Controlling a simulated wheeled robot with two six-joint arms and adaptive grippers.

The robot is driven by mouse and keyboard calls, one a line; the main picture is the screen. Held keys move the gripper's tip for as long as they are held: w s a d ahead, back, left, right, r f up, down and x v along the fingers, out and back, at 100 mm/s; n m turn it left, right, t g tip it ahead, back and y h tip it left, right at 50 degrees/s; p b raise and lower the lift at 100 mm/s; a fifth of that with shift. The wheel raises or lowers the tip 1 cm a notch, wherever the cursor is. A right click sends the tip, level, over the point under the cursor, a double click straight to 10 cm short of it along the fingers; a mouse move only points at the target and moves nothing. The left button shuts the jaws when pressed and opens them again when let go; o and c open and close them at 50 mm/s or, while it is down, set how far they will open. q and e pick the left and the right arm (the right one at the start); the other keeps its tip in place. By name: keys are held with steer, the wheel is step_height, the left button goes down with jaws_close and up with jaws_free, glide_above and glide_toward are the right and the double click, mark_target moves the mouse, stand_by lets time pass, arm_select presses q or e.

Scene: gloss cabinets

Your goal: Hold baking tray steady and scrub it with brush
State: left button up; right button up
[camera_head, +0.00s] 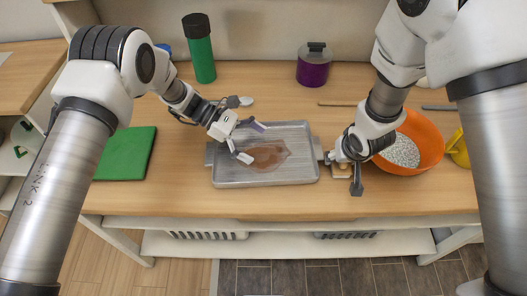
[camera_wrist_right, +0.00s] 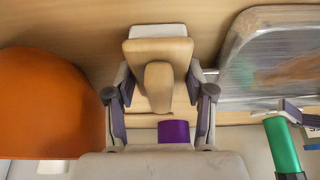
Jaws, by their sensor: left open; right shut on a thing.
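The grey metal baking tray (camera_head: 300,172) lies flat on the wooden counter, with a brown stain (camera_head: 266,156) in its middle. My left gripper (camera_head: 250,142) is open over the tray's left back part, fingers apart; whether it touches the tray I cannot tell. My right gripper (camera_head: 342,171) is shut on the wooden brush (camera_wrist_right: 158,62), just right of the tray's right handle. The brush's pale edge shows in the right wrist view; in the head view the gripper mostly hides it. The tray's corner (camera_wrist_right: 236,90) also shows in the right wrist view.
An orange bowl (camera_head: 430,139) with grainy contents stands right of my right gripper, beside a yellow item (camera_head: 458,150). A green board (camera_head: 126,154) lies left. A green bottle (camera_head: 201,58) and purple jar (camera_head: 312,70) stand behind. The counter's front strip is clear.

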arm_select(q)
steer(key=shift+s+d+f, duration=0.2)
steer(key=shift+s+d, duration=0.15)
steer(key=shift+d, duration=0.3)
steer(key=shift+f, duration=0.1)
jaws_close()
steer(key=shift+c, duration=1.6)
jaws_free()
